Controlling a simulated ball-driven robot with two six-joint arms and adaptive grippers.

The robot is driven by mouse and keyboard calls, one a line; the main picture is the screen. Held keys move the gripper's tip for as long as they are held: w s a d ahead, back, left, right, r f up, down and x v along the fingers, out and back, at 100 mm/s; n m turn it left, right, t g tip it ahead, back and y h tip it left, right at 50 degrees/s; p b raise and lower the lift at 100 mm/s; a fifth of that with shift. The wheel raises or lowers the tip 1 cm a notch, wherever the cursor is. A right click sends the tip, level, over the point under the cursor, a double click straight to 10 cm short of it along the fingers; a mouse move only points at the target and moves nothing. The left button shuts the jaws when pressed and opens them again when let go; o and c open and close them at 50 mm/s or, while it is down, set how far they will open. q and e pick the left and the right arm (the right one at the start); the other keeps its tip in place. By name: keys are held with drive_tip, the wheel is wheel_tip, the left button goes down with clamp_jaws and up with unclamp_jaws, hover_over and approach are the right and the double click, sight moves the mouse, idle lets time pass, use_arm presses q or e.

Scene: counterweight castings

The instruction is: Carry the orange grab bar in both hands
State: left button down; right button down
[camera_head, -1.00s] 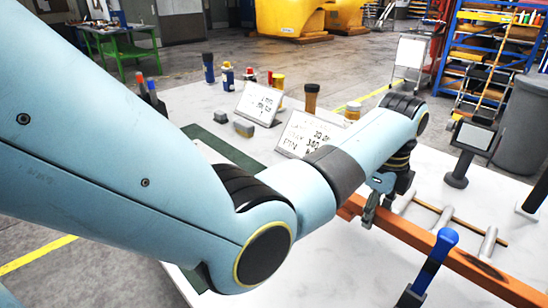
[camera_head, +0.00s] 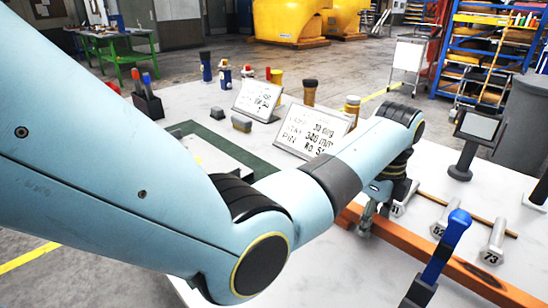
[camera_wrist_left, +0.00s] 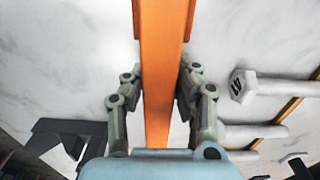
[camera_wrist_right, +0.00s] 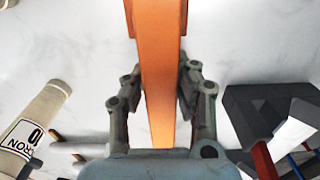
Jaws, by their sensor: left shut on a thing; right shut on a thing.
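The orange grab bar (camera_head: 425,252) runs across the lower right of the head view, over the white table. My left gripper (camera_head: 366,222) is shut on it near its far left end. In the left wrist view the bar (camera_wrist_left: 163,70) passes between both fingers (camera_wrist_left: 160,100). In the right wrist view the bar (camera_wrist_right: 158,60) likewise runs between the fingers of my right gripper (camera_wrist_right: 160,100), which is shut on it. My right gripper does not show in the head view. I cannot tell the bar's height above the table.
Numbered grey bolts (camera_head: 494,240) and a thin wooden rod (camera_head: 470,214) lie beyond the bar. Sign cards (camera_head: 313,130), bottles and a small screen (camera_head: 480,127) stand farther back.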

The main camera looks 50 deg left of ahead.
use_arm(q)
drive_tip(key=c, duration=1)
unclamp_jaws()
drive_tip(key=shift+s, duration=0.1)
drive_tip(key=shift+c, duration=0.2)
use_arm(e)
drive_tip(key=c, duration=1.1)
unclamp_jaws()
drive_tip(key=shift+o, duration=0.2)
use_arm(q)
wheel_tip(320, 180, up, 7)
drive_tip(key=shift+r, duration=0.1)
use_arm(e)
drive_tip(key=shift+r, duration=0.1)
use_arm(q)
drive_tip(key=shift+r, duration=0.15)
use_arm(e)
drive_tip(key=shift+r, duration=0.4)
wheel_tip(320, 180, up, 6)
drive_tip(key=shift+r, duration=0.25)
